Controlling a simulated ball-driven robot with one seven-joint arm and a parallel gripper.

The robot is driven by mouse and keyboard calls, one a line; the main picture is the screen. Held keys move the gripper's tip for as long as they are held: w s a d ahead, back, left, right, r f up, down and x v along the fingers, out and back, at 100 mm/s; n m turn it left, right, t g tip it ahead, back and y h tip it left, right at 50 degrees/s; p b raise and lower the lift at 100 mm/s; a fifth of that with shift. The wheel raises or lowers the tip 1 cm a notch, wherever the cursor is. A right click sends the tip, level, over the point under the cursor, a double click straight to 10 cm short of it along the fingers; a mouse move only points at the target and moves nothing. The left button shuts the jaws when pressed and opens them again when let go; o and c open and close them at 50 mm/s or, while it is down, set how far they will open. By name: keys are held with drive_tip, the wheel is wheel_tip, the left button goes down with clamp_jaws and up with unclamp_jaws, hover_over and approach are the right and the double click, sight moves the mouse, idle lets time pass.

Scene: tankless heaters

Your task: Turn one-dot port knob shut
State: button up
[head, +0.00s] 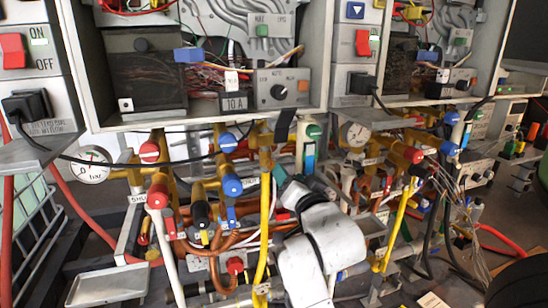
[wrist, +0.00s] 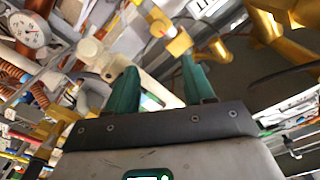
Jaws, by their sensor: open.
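Several port knobs sit on the yellow pipes under the left heater in the head view: an upper red knob (head: 149,152), a lower red knob (head: 157,196), an upper blue knob (head: 228,143), a lower blue knob (head: 232,186) and a black-capped one (head: 200,212). Dot marks are too small to read, so I cannot tell which is the one-dot knob. In the wrist view my gripper (wrist: 160,82) is open, its two teal fingers apart and nothing visibly held. A yellow fitting (wrist: 178,45) with a pale, red-marked end lies just beyond the fingertips. In the head view my white arm hides part of the pipework.
Two open heater cabinets (head: 318,60) hang above the pipes. A round gauge (head: 92,165) is at left, another (head: 354,134) under the right heater. A yellow vertical pipe (head: 264,225) stands just left of my arm. A metal tray (head: 106,285) lies low left. Loose cables crowd the right.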

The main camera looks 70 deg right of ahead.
sight(271, 166)
drive_tip(key=w+d+n+p, duration=0.2)
drive_tip(key=n+p, duration=0.1)
drive_tip(key=n, duration=0.2)
drive_tip(key=w+d+f+n+p, duration=0.1)
drive_tip(key=w+d+n+p, duration=0.1)
drive_tip(key=n, duration=0.4)
drive_tip(key=w+d+n+p, duration=0.2)
drive_tip(key=w+n+p, duration=0.1)
drive_tip(key=n+p, duration=0.1)
drive_tip(key=shift+w+d+f+n, duration=0.1)
drive_tip(key=shift+d+f+n, duration=0.15)
drive_tip(key=shift+n, duration=0.65)
drive_tip(key=shift+y, duration=0.3)
